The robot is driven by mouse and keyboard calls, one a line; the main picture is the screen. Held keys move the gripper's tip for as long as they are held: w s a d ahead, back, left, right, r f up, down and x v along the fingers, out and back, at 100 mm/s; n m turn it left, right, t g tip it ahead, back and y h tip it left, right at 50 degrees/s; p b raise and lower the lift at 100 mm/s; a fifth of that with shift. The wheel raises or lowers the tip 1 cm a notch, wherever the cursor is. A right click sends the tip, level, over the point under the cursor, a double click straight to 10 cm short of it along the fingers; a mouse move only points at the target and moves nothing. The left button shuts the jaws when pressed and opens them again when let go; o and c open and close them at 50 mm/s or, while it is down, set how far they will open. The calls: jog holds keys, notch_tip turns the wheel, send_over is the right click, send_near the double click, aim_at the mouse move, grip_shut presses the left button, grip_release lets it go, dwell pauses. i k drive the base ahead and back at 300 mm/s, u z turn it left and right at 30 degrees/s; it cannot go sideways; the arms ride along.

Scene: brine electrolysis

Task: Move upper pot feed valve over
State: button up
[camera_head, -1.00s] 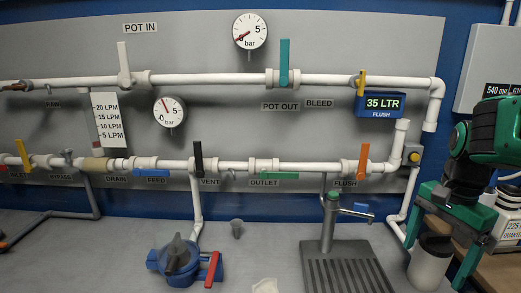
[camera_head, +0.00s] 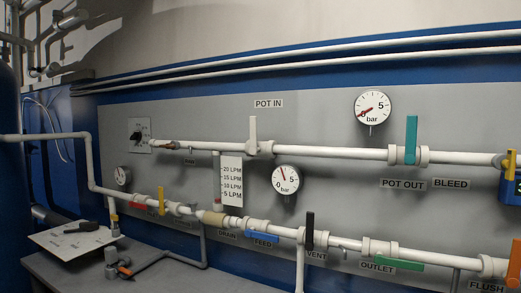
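On the upper white pipe, the POT IN valve (camera_head: 253,132) has a white handle standing upright, across the pipe. The teal POT OUT valve handle (camera_head: 411,140) also stands upright further right on that pipe. On the lower pipe, the blue FEED handle (camera_head: 263,237) lies along the pipe. No label reads "upper pot feed", so I cannot tell from labels alone which valve carries that name. My gripper is not in view.
Nearby are a black VENT handle (camera_head: 310,230), a green OUTLET handle (camera_head: 398,264) and an orange FLUSH handle (camera_head: 514,263). Gauges (camera_head: 372,107) and a flow scale (camera_head: 231,181) sit on the grey panel. A bench (camera_head: 75,277) with a clipboard-like board (camera_head: 72,239) is lower left.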

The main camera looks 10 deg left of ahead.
aim_at(253, 151)
jog(key=u, duration=0.05)
jog(key=k, duration=1)
jog(key=u, duration=0.6)
jog(key=i, duration=0.75)
jog(key=u, duration=0.1)
